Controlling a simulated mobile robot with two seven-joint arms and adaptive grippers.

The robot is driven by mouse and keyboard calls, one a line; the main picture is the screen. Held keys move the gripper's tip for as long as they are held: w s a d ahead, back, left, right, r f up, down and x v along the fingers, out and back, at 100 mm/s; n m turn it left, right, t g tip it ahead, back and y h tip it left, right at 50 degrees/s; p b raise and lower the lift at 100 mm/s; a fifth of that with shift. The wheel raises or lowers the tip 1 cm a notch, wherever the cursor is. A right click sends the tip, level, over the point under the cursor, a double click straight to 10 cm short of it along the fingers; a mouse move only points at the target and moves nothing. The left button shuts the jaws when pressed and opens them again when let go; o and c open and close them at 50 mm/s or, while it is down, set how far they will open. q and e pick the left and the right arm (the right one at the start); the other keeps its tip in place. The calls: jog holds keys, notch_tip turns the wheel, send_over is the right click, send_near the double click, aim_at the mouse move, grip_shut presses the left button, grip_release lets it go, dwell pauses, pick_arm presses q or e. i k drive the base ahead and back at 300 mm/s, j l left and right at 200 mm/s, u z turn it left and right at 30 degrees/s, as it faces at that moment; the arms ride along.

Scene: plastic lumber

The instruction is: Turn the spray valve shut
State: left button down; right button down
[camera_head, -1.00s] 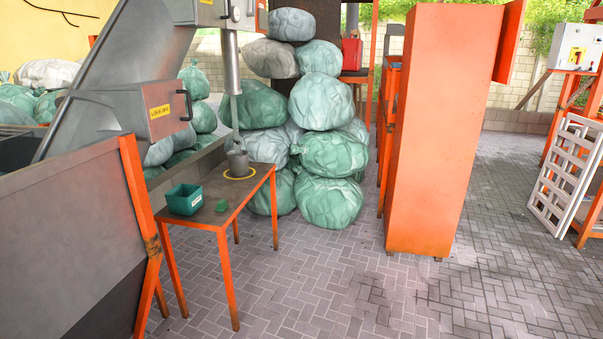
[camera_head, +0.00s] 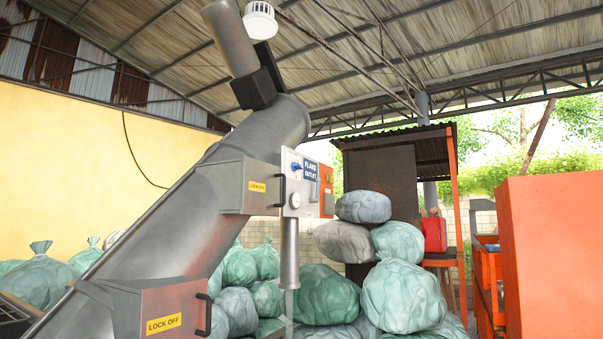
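A grey panel (camera_head: 300,183) on the side of the large inclined metal machine (camera_head: 165,225) carries a blue sign (camera_head: 311,170) reading FLAKE OUTLET. A small blue part (camera_head: 296,167) and a round gauge-like dial (camera_head: 295,201) sit on the panel. The blue part may be the spray valve, but it is too small to tell its setting. A vertical outlet pipe (camera_head: 289,253) hangs below, with a pale stream (camera_head: 289,302) under its mouth. Neither of my grippers is in view.
A LOCK OFF box (camera_head: 165,308) with a black handle juts out at lower left. Several filled bags (camera_head: 403,296) are piled behind the pipe. A tall orange cabinet (camera_head: 552,255) stands at right. The floor is out of view.

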aim_at(295, 166)
jog(key=i+l, duration=0.2)
jog(key=l, duration=0.15)
jog(key=i+l+u, duration=0.1)
jog(key=l, duration=0.25)
jog(key=i+l, duration=0.5)
jog(key=l, duration=0.25)
jog(key=i+l+u, duration=0.1)
jog(key=l, duration=0.25)
jog(key=i+l, duration=0.3)
jog(key=i+l+u, duration=0.1)
jog(key=l, duration=0.35)
jog(key=i+l, duration=0.25)
jog(key=l, duration=0.15)
